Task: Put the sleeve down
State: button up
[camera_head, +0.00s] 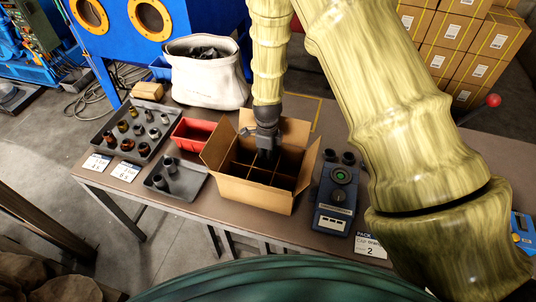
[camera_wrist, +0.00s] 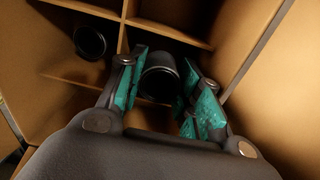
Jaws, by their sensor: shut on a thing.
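My gripper (camera_head: 266,150) points down into the open cardboard box (camera_head: 245,193), which is split by dividers into compartments. In the wrist view, its teal finger pads are shut on a black sleeve (camera_wrist: 160,84), a short hollow cylinder. The sleeve is over or within one compartment next to the dividers; whether it touches the bottom cannot be told. A second black sleeve (camera_wrist: 90,42) is in the compartment to its left. In the head view the held sleeve is hard to make out against the dark gripper and box interior.
Left of the box are a grey tray (camera_head: 158,190) with dark sleeves, a red bin (camera_head: 190,139) and a larger tray of mixed parts (camera_head: 108,139). A blue device (camera_head: 334,218) stands right, close to the box. A white sack (camera_head: 209,88) stands behind.

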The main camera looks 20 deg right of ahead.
jog(key=shift+f, duration=0.3)
jog(key=shift+f, duration=0.6)
jog(key=o, duration=0.9)
jog(key=shift+s, duration=0.1)
jog(key=shift+r+b, duration=2.15)
jog(key=shift+r, duration=4.45)
